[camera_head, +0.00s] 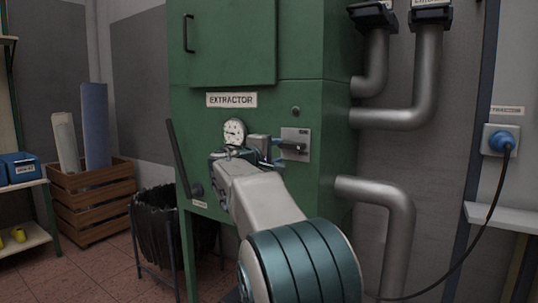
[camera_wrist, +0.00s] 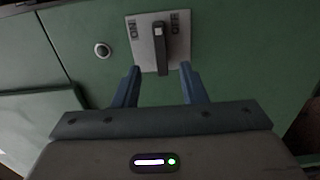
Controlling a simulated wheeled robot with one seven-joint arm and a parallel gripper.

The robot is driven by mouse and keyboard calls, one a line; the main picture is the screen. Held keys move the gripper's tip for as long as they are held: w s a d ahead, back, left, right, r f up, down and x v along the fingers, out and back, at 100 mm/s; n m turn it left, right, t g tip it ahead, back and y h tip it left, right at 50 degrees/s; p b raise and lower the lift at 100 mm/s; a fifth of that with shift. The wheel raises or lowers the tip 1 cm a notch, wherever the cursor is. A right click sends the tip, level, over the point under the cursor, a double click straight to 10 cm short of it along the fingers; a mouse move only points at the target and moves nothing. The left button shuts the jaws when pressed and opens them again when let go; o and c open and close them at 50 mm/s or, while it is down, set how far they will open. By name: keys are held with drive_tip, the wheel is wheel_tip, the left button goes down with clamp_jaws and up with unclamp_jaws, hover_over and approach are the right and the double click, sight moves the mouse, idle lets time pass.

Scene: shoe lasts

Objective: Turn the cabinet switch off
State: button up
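The cabinet switch is a grey plate (camera_wrist: 147,52) with a dark lever (camera_wrist: 159,45) on the green extractor cabinet (camera_head: 240,65). In the wrist view the plate is turned, with ON lettering on the left and OFF on the right. The lever lies between the two labels, its near end toward my gripper. The plate also shows in the head view (camera_head: 301,134). My gripper (camera_wrist: 160,68) is open, its blue fingertips on either side of the lever's near end, with visible gaps. Whether the fingers reach past the lever in depth I cannot tell.
A dial gauge (camera_head: 234,132) sits left of the switch, close to my wrist. A round button (camera_head: 296,110) is above the plate. Grey pipes (camera_head: 398,195) run along the cabinet's right side. A dark bar (camera_head: 180,158) slants at the left edge.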

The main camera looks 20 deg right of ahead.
drive_tip(key=v, duration=0.3)
drive_tip(key=shift+s+a, duration=0.25)
drive_tip(key=shift+a, duration=0.05)
drive_tip(key=shift+r+p, duration=0.1)
drive_tip(key=shift+p, duration=0.2)
drive_tip(key=s+m+g+y+p, duration=0.3)
drive_tip(key=s+g+y+p, duration=0.25)
drive_tip(key=s+p, duration=1)
drive_tip(key=s+a+r+m+g+y+p, duration=0.1)
drive_tip(key=s+a+y+p, duration=0.3)
drive_tip(key=s+p, duration=0.6)
drive_tip(key=s+a+r+m+g+y+p, duration=0.1)
drive_tip(key=s+a+r+m+y+p, duration=0.1)
drive_tip(key=s+a+p, duration=0.5)
drive_tip(key=s+m+y+p, duration=0.1)
drive_tip(key=s+y+p, duration=0.1)
drive_tip(key=s+p, duration=0.1)
drive_tip(key=shift+s+r+m+g+y+p, duration=0.2)
drive_tip(key=shift+r+m+g+y+p, duration=0.1)
drive_tip(key=shift+r+g+y+p, duration=0.05)
drive_tip(key=shift+d, duration=0.15)
